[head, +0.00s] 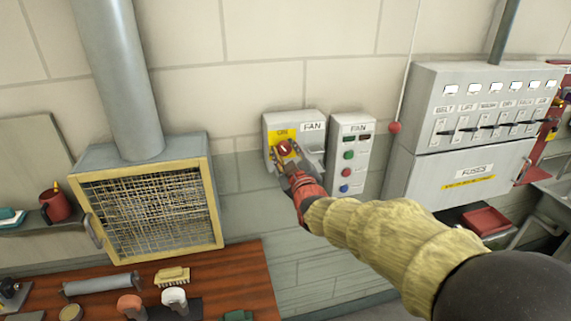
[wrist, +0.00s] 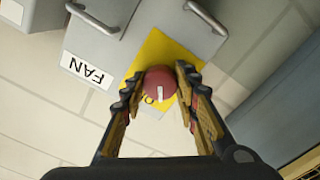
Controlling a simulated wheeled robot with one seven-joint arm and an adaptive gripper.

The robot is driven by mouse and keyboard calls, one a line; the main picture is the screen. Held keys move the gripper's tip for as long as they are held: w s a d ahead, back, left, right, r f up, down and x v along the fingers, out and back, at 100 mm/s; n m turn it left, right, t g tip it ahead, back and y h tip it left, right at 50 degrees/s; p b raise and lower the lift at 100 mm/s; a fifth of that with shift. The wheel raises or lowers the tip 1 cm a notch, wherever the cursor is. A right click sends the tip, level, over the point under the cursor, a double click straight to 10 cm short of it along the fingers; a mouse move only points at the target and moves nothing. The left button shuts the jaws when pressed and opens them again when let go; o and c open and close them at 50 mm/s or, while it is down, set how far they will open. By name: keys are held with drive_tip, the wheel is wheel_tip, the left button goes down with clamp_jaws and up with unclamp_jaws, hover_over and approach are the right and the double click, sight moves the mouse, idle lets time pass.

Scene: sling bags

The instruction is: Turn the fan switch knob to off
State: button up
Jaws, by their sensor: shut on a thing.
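The fan switch box (head: 294,124) is a light grey box on the wall with a FAN label and a yellow plate. Its red knob (head: 284,148) sits on the yellow plate and carries a white pointer line. In the wrist view the knob (wrist: 160,83) lies between the fingertips of my gripper (wrist: 159,91), and the box appears upside down. The white line runs nearly straight up and down there. My gripper (head: 296,170) is shut on the knob. The lettering on the yellow plate is partly hidden by the knob and fingers.
Metal handles (wrist: 209,18) stick out of the box close to the fingers. A FAN button panel (head: 349,155) is just right of the box. A fuse cabinet (head: 465,130) with levers is further right. A caged vent (head: 150,212) stands left, above a wooden bench (head: 235,285).

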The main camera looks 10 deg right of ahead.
drive_tip(key=n+b, duration=0.3)
drive_tip(key=b, duration=0.1)
drive_tip(key=n+b, duration=0.2)
drive_tip(key=shift+f+n, duration=0.25)
drive_tip(key=shift+n, duration=0.05)
drive_tip(key=n+b, duration=0.4)
drive_tip(key=n, duration=0.1)
drive_tip(key=shift+r+b, duration=0.2)
drive_tip(key=shift+b, duration=0.15)
drive_tip(key=o, duration=1.2)
drive_tip(key=shift+c, duration=0.2)
drive_tip(key=shift+r, duration=0.1)
drive_tip(key=s, duration=1.2)
